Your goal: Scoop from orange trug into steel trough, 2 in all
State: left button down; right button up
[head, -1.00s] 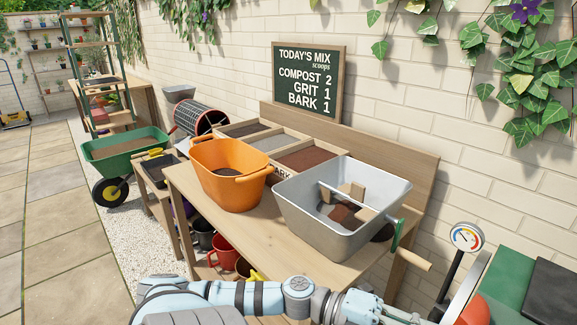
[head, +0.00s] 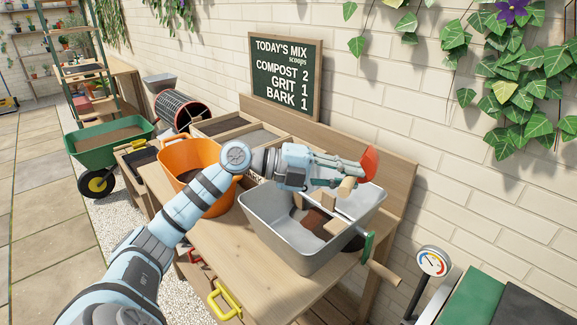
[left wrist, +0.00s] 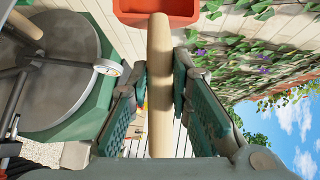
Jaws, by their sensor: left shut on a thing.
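My left gripper (head: 335,172) is shut on the wooden handle (head: 347,187) of a scoop with an orange-red head (head: 369,160). It holds the scoop above the far side of the steel trough (head: 290,240). In the left wrist view the handle (left wrist: 160,90) lies between the two finger pads, with the scoop head (left wrist: 157,10) at the top edge. I cannot tell whether the scoop holds anything. My right gripper is not in view.
Bins (head: 222,124) stand behind the trug, below the chalkboard (head: 284,75). A dial gauge (head: 432,262) stands at the right.

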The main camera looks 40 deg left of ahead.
pick_arm(q)
jog(key=w+a+r+y+p, duration=0.1)
jog(key=w+a+r+p, duration=0.15)
jog(key=a, duration=0.35)
jog(key=w+a+r+y+p, duration=0.1)
jog(key=w+a+r, duration=0.1)
jog(key=w+a, duration=0.3)
jog(key=s+a+f+m+g+y+p, duration=0.2)
jog(key=s+f+m+g+y+p, duration=0.3)
jog(key=f, duration=0.6)
jog(key=s+m+y+p, duration=0.1)
jog(key=s+y+p, duration=0.1)
jog(key=y+p, duration=0.1)
jog(key=shift+s+m, duration=0.4)
jog(key=shift+a+f, duration=0.15)
jog(key=shift+a, duration=0.1)
